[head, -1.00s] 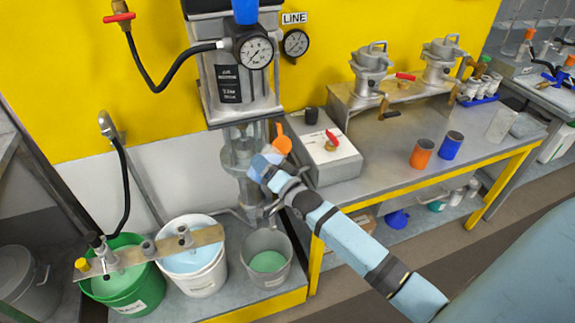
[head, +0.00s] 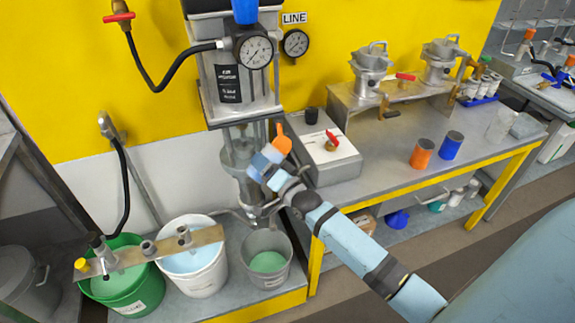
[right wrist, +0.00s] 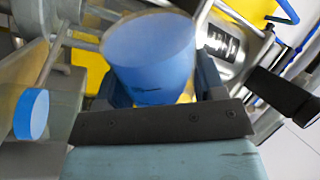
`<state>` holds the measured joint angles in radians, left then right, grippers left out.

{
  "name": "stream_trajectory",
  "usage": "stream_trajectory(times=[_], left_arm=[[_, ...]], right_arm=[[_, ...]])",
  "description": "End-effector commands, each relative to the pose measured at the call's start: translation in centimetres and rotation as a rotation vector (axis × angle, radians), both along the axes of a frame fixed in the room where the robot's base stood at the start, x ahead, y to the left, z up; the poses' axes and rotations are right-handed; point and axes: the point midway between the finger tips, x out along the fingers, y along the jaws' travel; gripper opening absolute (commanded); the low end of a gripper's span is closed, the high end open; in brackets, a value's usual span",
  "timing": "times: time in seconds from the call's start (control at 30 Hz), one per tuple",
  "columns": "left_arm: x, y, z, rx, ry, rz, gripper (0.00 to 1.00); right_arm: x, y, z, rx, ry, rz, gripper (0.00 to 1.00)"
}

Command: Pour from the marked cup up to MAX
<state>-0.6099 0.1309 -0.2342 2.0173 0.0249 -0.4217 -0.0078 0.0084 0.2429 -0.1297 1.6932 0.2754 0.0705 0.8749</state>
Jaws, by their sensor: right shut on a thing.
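My right gripper (head: 268,167) is in front of the agitator column in the head view, above the grey bucket (head: 267,262). It is shut on a blue, round-faced thing (right wrist: 150,50), seen close up in the right wrist view. An orange piece (head: 282,143) shows at the gripper in the head view; I cannot tell whether it belongs to the held thing. The grey bucket has green liquid in it. An orange cup (head: 421,154) and a blue cup (head: 451,146) stand on the bench. No MAX line or cup marking is readable. My left gripper is out of view.
A white bucket (head: 200,285) of pale blue liquid and a green bucket (head: 135,300) stand left of the grey one, under a metal bar (head: 160,250). The bench front is mostly clear.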

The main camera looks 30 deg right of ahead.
Motion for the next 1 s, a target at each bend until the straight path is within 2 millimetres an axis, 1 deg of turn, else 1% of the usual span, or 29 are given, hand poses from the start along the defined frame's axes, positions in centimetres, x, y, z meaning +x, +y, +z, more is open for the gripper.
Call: stream_trajectory(times=[1.0], left_arm=[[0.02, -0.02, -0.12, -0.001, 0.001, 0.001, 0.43]], right_arm=[[0.00, 0.03, 0.44, 0.065, 0.000, 0.000, 0.35]])
